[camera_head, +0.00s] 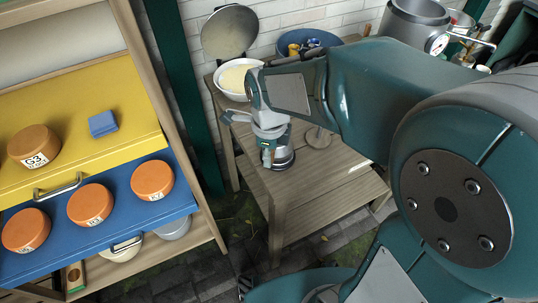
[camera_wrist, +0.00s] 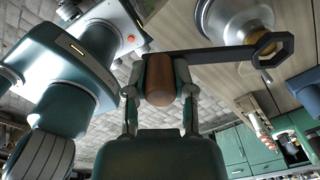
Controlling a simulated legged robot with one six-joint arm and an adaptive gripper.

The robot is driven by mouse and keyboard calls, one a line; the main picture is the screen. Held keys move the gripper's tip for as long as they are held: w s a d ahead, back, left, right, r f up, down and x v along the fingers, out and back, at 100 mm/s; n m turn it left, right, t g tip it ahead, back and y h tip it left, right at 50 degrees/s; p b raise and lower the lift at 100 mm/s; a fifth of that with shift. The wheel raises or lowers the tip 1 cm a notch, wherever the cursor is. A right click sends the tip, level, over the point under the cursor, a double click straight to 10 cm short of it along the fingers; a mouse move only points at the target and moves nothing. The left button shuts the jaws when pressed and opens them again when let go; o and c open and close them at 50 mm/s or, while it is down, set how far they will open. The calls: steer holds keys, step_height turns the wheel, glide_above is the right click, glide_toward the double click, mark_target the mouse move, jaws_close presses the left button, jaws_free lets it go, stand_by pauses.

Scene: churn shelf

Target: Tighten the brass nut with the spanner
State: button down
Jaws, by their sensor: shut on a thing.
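In the wrist view my gripper (camera_wrist: 160,85) is shut on the brown wooden handle (camera_wrist: 159,76) of the spanner. The spanner's dark flat shaft (camera_wrist: 212,55) runs right from the handle to a hexagonal ring head. In the head view my gripper (camera_head: 272,145) is over the wooden table, partly hidden by my arm; I cannot make out the spanner there. A brass part (camera_wrist: 259,33), possibly the nut, shows beside the ring head, at the edge of a shiny metal vessel (camera_wrist: 232,18). I cannot tell whether the ring is around it or only in front of it.
On the wooden table (camera_head: 318,212) stand a white bowl (camera_head: 236,79), a round metal lid (camera_head: 229,31) and a blue bowl (camera_head: 309,40). A metal vessel (camera_head: 413,22) with a gauge stands at the back.

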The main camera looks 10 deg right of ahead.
steer(key=shift+r, duration=2.1)
